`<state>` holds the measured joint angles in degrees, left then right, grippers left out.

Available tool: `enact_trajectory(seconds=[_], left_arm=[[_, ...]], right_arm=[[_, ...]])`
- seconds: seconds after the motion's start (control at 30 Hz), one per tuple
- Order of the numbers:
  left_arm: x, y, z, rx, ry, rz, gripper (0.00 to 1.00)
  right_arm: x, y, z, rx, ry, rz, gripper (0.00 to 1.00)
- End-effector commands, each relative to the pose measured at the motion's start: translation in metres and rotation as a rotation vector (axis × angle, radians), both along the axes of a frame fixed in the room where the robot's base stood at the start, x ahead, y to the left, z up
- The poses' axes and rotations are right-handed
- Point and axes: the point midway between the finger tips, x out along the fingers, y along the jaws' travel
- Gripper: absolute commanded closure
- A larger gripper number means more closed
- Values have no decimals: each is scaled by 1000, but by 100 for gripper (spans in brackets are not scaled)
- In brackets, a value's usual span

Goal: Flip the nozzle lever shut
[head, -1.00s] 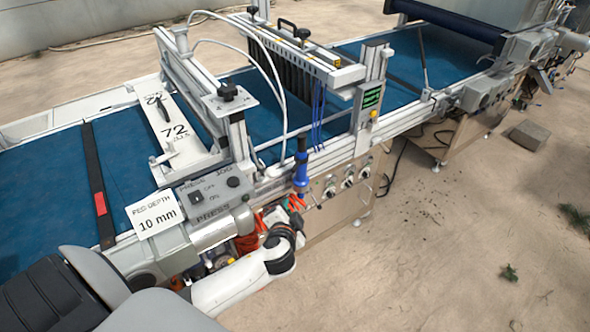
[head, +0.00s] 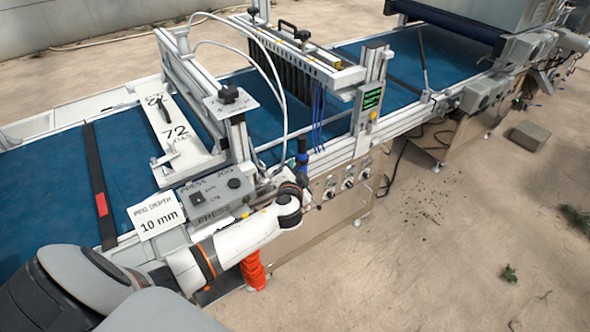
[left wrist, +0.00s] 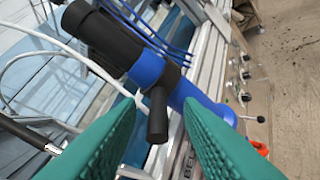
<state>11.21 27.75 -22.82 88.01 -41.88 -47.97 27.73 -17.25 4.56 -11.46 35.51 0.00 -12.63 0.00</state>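The blue and black nozzle (left wrist: 145,70) lies slanting across the left wrist view. Its short black lever (left wrist: 157,112) sticks out from the blue body, towards the bottom of the picture. My left gripper (left wrist: 161,108) is open, its two green fingers on either side of the lever with gaps on both sides. In the head view the nozzle (head: 302,160) stands at the machine's near side, its lower part hidden by my left wrist. My left gripper (head: 301,179) is at the nozzle there, its fingers mostly hidden. My right gripper is in neither view.
The white gantry (head: 305,62) spans the blue belt (head: 120,170) behind the nozzle. Blue tubes (head: 318,110) hang close by. The press box (head: 210,198) is left of my wrist, and the knob panel (head: 340,195) is right of it.

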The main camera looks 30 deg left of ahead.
Motion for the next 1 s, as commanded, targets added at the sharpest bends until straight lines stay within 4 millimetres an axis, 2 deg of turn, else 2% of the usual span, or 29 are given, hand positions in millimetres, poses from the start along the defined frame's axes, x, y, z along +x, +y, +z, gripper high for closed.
enact_trajectory(seconds=[0.37, 0.57, 0.77, 1.0], left_arm=[[5, 3, -1, 1, 0, 0, 68], [4, 3, -1, 1, 0, 0, 100], [4, 4, -2, 0, 2, -16, 100], [3, 10, -2, 1, 2, -133, 100]], right_arm=[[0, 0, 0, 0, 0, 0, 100], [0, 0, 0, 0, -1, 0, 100], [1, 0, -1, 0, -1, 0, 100], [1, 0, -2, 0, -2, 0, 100]])
